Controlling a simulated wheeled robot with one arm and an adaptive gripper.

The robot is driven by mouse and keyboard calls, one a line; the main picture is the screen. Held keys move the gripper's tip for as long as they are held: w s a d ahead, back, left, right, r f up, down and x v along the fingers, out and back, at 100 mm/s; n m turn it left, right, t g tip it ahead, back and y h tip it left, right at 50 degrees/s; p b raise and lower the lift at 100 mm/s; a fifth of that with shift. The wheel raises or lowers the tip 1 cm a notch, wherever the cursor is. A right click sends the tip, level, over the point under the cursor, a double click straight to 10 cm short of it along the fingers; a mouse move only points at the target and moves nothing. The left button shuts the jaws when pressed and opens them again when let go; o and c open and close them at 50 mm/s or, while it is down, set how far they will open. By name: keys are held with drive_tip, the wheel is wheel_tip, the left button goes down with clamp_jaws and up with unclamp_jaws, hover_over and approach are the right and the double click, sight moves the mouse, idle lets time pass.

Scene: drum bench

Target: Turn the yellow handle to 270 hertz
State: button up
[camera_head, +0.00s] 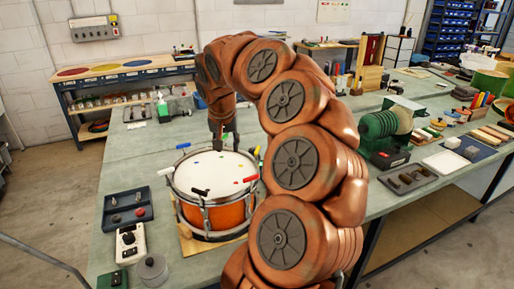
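The drum (209,214) has an orange shell, a white head and metal hoops, and stands on the bench. A small yellow handle (257,152) seems to show at the right rim, partly beside my arm. My gripper (226,146) points down at the far rim of the drum. Its fingers are dark and small, and I cannot tell whether they are open or touch a handle. I see no hertz reading.
A white box with a dial (131,243), a dark tray with knobs (128,211) and a grey round tin (152,269) lie left of the drum. Bare bench shows behind the drum.

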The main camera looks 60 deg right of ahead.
sight(257, 149)
drive_tip(key=s+d+m, duration=0.3)
drive_tip(key=s+d, duration=0.1)
drive_tip(key=d, duration=0.5)
drive_tip(key=shift+g+h, duration=0.4)
drive_tip(key=shift+h, duration=0.1)
drive_tip(key=shift+w+p+x, duration=0.15)
drive_tip(key=shift+p+x, duration=0.55)
drive_tip(key=shift+x, duration=1.4)
drive_tip(key=shift+w+p+x, duration=0.1)
drive_tip(key=shift+p+x, duration=0.6)
drive_tip(key=shift+x, duration=1.35)
drive_tip(key=shift+c, duration=0.4)
clamp_jaws()
